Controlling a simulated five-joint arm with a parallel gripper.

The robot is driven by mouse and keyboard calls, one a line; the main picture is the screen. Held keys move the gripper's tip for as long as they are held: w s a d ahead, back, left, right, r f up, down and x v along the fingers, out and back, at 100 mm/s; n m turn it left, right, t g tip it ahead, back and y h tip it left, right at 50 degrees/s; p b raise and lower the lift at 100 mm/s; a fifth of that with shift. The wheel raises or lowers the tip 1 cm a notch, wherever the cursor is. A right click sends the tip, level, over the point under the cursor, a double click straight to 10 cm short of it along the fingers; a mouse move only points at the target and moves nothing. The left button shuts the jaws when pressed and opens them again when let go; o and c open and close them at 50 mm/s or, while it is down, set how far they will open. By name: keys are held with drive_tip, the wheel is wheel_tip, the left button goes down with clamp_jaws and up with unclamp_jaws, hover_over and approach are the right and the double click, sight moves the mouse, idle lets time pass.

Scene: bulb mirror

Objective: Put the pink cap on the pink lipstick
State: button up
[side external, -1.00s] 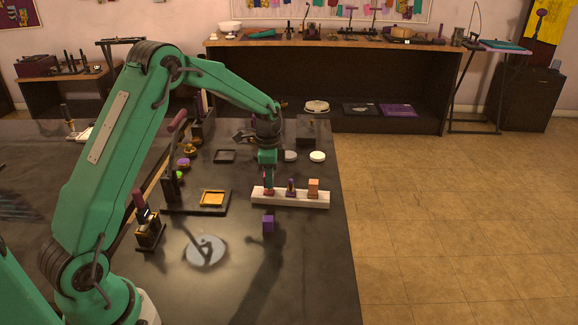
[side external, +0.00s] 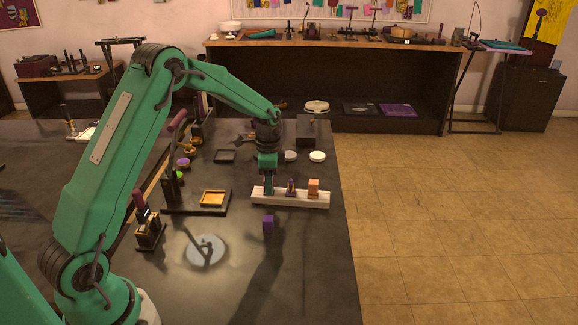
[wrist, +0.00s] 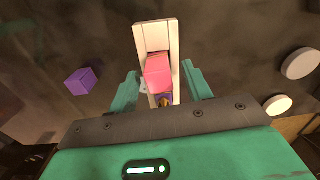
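The pink cap (wrist: 158,73) is a blocky pink piece at the end of the white rack (wrist: 148,38). It sits between my fingers in the wrist view, with a gap on each side. Whether the pink lipstick is under it is hidden. My gripper (wrist: 161,86) is open around it; in the side external view my gripper (side external: 268,188) is down at the rack's left end and covers most of the pink. Beside it on the rack stand a purple-and-gold lipstick (side external: 291,188) and an orange piece (side external: 313,188).
A purple block (side external: 268,224) lies on the dark table in front of the rack. A round mirror (side external: 206,250) and a lipstick in a stand (side external: 150,232) are to the left. White discs (side external: 317,157) lie behind the rack. The table's right edge is close to the rack.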

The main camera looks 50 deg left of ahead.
drive_tip(key=shift+r, duration=0.1)
drive_tip(key=shift+r, duration=3.8)
drive_tip(key=shift+s+d+r, duration=0.25)
drive_tip(key=shift+r, duration=0.25)
drive_tip(key=s+d+r+n+t, duration=0.2)
drive_tip(key=s+d+r, duration=0.2)
drive_tip(key=s+r, duration=0.3)
drive_tip(key=s+d+r+n+t, duration=0.1)
drive_tip(key=s+d+r+n, duration=0.1)
drive_tip(key=s, duration=0.8)
drive_tip(key=s+d+r+n+t, duration=0.2)
drive_tip(key=s+d+r+n, duration=0.1)
drive_tip(key=s, duration=0.7)
drive_tip(key=d+n, duration=0.1)
drive_tip(key=d, duration=0.1)
drive_tip(key=shift+s+d+n+t, duration=0.3)
